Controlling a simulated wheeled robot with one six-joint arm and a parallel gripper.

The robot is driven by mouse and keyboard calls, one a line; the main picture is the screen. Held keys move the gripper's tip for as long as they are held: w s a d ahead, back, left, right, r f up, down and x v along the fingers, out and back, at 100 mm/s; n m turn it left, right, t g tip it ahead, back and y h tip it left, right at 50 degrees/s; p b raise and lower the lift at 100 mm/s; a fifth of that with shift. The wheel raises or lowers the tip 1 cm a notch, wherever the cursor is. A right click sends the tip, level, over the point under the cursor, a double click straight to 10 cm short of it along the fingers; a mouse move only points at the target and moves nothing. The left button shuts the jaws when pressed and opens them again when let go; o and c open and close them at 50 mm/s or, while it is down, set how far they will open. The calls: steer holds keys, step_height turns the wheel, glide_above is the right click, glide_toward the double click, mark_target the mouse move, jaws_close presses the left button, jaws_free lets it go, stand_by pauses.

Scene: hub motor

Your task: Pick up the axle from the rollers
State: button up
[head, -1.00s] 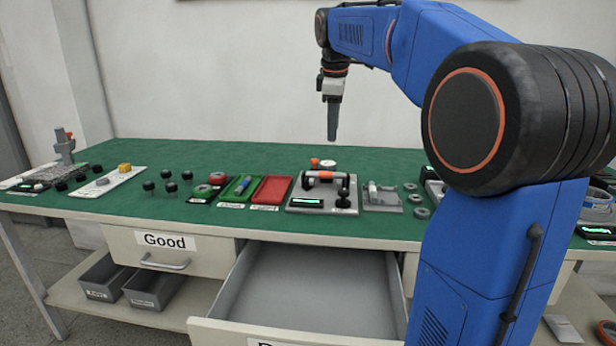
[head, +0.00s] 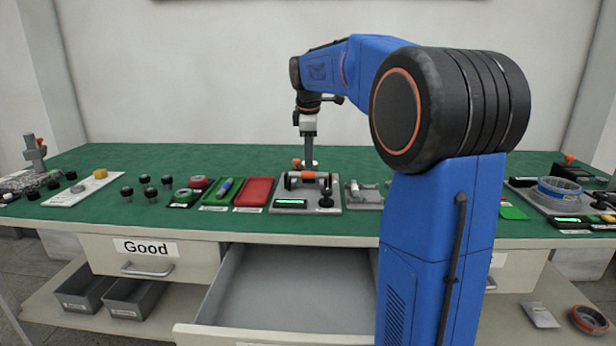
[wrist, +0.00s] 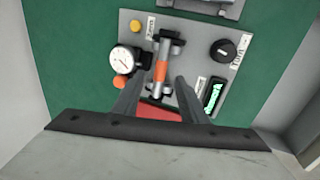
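The axle (head: 308,175) has a bright orange middle band and lies across dark supports, the rollers, on a grey test plate (head: 332,208). In the wrist view the axle (wrist: 160,71) runs between the fingertips, its orange band and pale metal sections clear. My gripper (head: 309,158) points down above and just behind the plate in the head view. In the wrist view my gripper (wrist: 163,77) is open, one finger on each side of the axle. No contact with the axle can be made out. The rollers are partly hidden beneath it.
The plate carries a dial gauge (wrist: 123,60), a black knob (wrist: 223,50) and a lit display (head: 290,202). A red tray (head: 254,191) and green tray (head: 221,191) stand to the left. A drawer (head: 290,290) hangs open below the table front.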

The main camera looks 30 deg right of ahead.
mark_target(308, 173)
steer(key=shift+x, duration=3.05)
steer(key=shift+a, duration=0.15)
steer(key=shift+c, duration=0.6)
jaws_close()
